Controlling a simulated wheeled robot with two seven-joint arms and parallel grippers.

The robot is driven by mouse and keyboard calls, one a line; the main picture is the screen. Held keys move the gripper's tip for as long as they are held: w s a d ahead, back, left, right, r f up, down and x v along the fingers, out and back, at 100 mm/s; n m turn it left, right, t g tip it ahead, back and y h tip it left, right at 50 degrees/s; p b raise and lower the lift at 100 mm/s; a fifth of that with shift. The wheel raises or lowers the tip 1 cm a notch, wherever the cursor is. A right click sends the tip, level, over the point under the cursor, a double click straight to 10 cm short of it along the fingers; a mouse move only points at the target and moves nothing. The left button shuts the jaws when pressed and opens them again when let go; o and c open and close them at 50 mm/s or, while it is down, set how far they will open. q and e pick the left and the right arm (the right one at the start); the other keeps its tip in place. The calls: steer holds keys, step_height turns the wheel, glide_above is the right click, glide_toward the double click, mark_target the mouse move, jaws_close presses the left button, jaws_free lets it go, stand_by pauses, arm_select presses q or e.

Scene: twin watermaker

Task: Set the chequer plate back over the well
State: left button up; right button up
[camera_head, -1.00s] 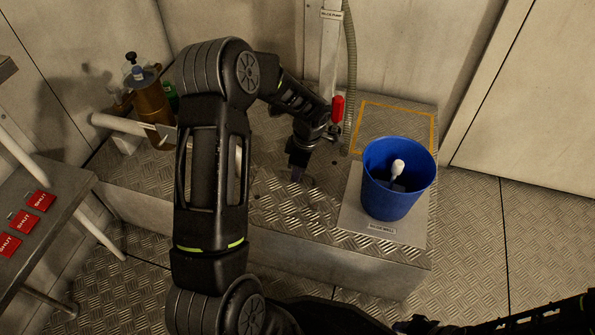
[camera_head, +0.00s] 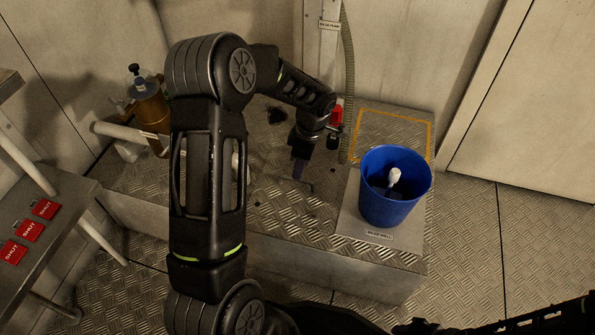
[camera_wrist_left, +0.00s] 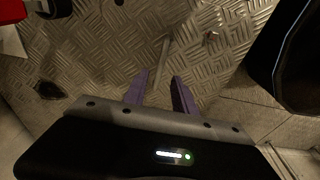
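My left gripper (camera_head: 298,172) points down above the raised chequer-plate floor, left of the blue bucket. In the left wrist view its two purple fingers (camera_wrist_left: 160,92) are apart with nothing between them. A thin metal bar (camera_wrist_left: 163,60), like a handle, shows just beyond the fingertips on the chequer plate (camera_wrist_left: 115,45). The same bar shows below the gripper in the head view (camera_head: 303,183). The plate's outline is hard to make out from the platform around it. My right gripper is not visible.
The blue bucket (camera_head: 392,205) holds a white-tipped item. A red-handled valve (camera_head: 336,117) and hose (camera_head: 348,80) stand behind the gripper. A yellow-outlined area (camera_head: 405,120) is bare. A brown canister (camera_head: 150,112) is at left; red SHUT tags (camera_head: 28,231) lie on the bench.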

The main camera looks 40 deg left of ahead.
mark_target(303, 180)
arm_select(q)
steer(key=r, duration=0.2)
steer(key=r+p, duration=0.1)
steer(key=r, duration=0.2)
steer(key=shift+w+d+r, duration=0.15)
steer(key=shift+d+r, duration=0.2)
steer(key=shift+d, duration=0.05)
